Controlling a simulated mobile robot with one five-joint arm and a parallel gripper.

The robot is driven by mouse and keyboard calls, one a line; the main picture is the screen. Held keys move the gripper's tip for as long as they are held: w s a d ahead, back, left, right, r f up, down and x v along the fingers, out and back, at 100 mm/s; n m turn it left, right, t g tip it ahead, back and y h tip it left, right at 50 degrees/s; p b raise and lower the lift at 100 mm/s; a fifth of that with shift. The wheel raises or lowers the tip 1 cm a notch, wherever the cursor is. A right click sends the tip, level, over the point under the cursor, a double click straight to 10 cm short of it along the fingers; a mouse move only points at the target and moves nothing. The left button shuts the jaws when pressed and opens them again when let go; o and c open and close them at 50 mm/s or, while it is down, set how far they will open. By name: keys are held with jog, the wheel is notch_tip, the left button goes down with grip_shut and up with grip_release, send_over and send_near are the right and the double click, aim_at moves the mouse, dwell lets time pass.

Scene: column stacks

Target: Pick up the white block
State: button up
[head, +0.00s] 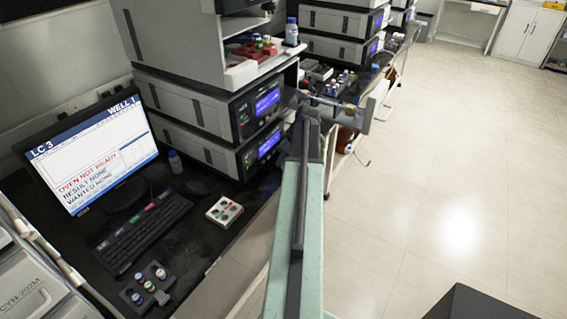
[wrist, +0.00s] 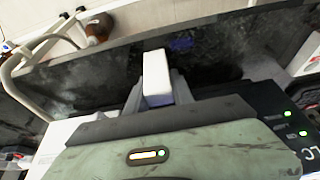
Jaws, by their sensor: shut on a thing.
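The white block (wrist: 156,76) stands out in the middle of the wrist view, a small plain box with a bright top. My gripper (wrist: 158,92) is shut on it, with a grey finger on either side. Behind and below the block is a dark, marbled surface; I cannot tell whether the block touches it. In the head view my green arm reaches forward past the instrument stack. The gripper end (head: 340,108) is at the bench's right edge, and the block cannot be made out clearly there.
Stacked instruments (head: 225,115) rise beside my arm. A brown bottle (wrist: 98,28) and a pale tube show in the wrist view. The floor at right is open.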

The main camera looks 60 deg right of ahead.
jog(key=shift+r+p, duration=0.45)
notch_tip(320, 180, up, 3)
jog(key=p, duration=0.3)
jog(key=shift+r, duration=0.1)
jog(key=s+a, duration=0.3)
jog(key=s, duration=0.4)
jog(key=s+a+p, duration=0.1)
jog(key=s+a, duration=0.1)
jog(key=s, duration=0.6)
jog(key=shift+a+r, duration=0.4)
jog(key=shift+r, duration=0.05)
